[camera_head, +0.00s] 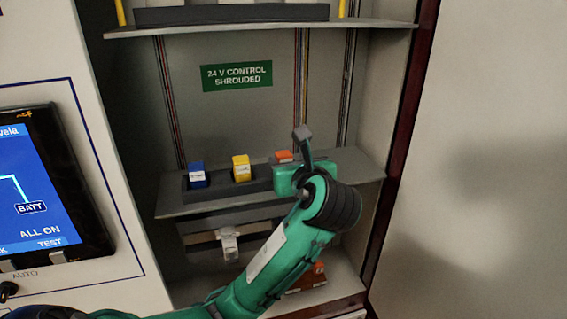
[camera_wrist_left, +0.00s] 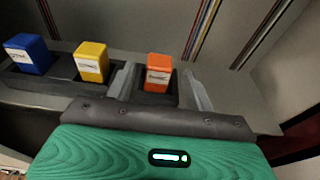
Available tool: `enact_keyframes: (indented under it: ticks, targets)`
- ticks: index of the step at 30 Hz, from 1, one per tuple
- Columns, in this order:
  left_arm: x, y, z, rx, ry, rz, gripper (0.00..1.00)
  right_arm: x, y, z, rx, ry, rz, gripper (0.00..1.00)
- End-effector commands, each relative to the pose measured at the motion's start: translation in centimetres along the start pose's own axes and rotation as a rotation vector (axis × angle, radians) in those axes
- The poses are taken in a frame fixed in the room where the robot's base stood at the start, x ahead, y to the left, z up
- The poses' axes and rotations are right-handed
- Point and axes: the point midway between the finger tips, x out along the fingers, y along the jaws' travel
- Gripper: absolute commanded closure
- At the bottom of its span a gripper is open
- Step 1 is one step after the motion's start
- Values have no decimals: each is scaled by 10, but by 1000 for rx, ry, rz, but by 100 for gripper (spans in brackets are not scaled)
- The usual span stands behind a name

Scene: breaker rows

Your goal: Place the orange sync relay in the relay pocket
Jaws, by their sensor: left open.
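The orange sync relay (camera_head: 284,156) is a small block with a white label. In the left wrist view, the orange relay (camera_wrist_left: 158,65) sits upright at the right end of the dark socket block (camera_wrist_left: 62,72), apparently in the relay pocket there, whose inside is hidden. My left gripper (camera_head: 293,158) is at the shelf; in the left wrist view, its open fingers (camera_wrist_left: 160,88) stand on either side of the relay, with gaps visible. In the head view my gripper hides the block's right end. My right gripper is not in view.
A blue relay (camera_head: 197,175) and a yellow relay (camera_head: 241,168) stand in the same block, left of the orange one. The shelf (camera_head: 180,209) has side walls and another shelf (camera_head: 370,25) above. An orange item (camera_head: 318,275) lies below. A screen (camera_head: 40,190) is at left.

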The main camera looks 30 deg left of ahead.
Motion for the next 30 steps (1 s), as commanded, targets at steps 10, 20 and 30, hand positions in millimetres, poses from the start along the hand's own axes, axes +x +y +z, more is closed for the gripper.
enact_keyframes:
  ticks: [10, 20, 30]
  targets:
    - [-47, 0, 0, 0, 0, -2, 47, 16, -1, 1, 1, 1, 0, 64]
    - [-49, 0, 0, 1, 0, 0, 47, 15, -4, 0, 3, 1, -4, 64]
    - [-49, 0, 0, 1, 1, 0, 47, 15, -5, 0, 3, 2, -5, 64]
